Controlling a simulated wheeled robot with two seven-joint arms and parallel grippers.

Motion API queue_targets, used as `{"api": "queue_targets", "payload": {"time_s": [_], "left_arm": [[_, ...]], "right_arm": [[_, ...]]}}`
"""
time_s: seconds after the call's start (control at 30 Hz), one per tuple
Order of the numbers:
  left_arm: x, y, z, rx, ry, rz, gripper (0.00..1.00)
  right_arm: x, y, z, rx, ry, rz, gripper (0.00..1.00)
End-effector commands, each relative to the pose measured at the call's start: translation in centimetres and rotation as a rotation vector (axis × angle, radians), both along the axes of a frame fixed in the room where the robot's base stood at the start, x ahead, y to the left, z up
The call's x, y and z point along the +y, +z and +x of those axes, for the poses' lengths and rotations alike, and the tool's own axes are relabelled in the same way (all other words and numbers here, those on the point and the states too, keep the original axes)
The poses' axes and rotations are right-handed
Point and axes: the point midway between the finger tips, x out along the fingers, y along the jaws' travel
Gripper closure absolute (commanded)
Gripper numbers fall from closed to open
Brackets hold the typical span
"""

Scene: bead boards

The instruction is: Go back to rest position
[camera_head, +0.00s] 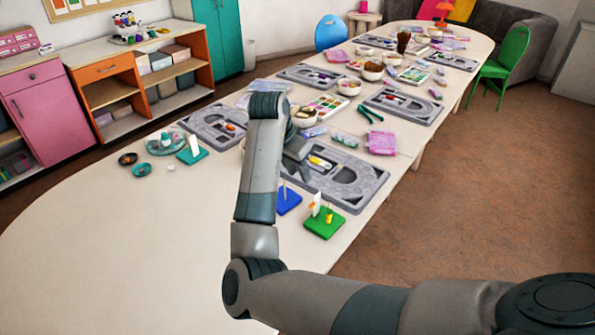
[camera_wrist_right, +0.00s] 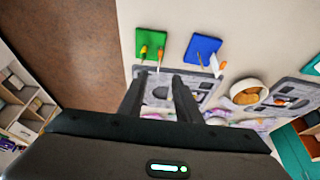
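My right arm reaches over the long table (camera_head: 110,240) in the head view. Its gripper (camera_head: 296,165) is partly hidden behind the forearm, above a grey bead board (camera_head: 365,190). In the right wrist view the two dark fingers of the gripper (camera_wrist_right: 160,95) are apart, with nothing seen held between them. A green peg base (camera_head: 325,222) and a blue peg base (camera_head: 290,201) stand beside the grey board, with upright pegs. They also show beyond the fingertips in the right wrist view, green (camera_wrist_right: 151,36) and blue (camera_wrist_right: 199,49). My left gripper is out of view.
A teal peg base (camera_head: 192,157), a round tray (camera_head: 165,143) and small dark bowls (camera_head: 128,158) lie left of my arm. More boards, bowls and packets fill the far table. The near left table is clear. A green chair (camera_head: 508,62) stands at right.

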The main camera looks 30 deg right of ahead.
Motion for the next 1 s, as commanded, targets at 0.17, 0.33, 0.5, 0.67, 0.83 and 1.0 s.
{"api": "queue_targets", "payload": {"time_s": [0.17, 0.33, 0.5, 0.67, 0.83, 1.0], "left_arm": [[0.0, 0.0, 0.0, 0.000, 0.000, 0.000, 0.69], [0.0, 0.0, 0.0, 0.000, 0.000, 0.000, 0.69], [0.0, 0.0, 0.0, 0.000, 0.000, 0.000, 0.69], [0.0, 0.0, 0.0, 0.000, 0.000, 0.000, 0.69], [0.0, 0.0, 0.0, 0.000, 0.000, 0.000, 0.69], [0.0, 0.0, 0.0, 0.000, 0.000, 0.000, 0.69]], "right_arm": [[0.0, 0.0, 0.0, 0.000, 0.000, 0.000, 0.69], [0.0, -0.1, 0.0, 0.000, 0.000, 0.000, 0.69], [-0.3, -0.8, -0.4, 0.002, 0.009, -0.007, 0.69], [-1.3, -3.0, -1.8, 0.007, 0.043, -0.034, 0.69], [-2.6, -6.9, -4.5, 0.017, 0.131, -0.081, 0.69], [-3.3, -10.9, -8.1, 0.029, 0.262, -0.136, 0.69]]}}
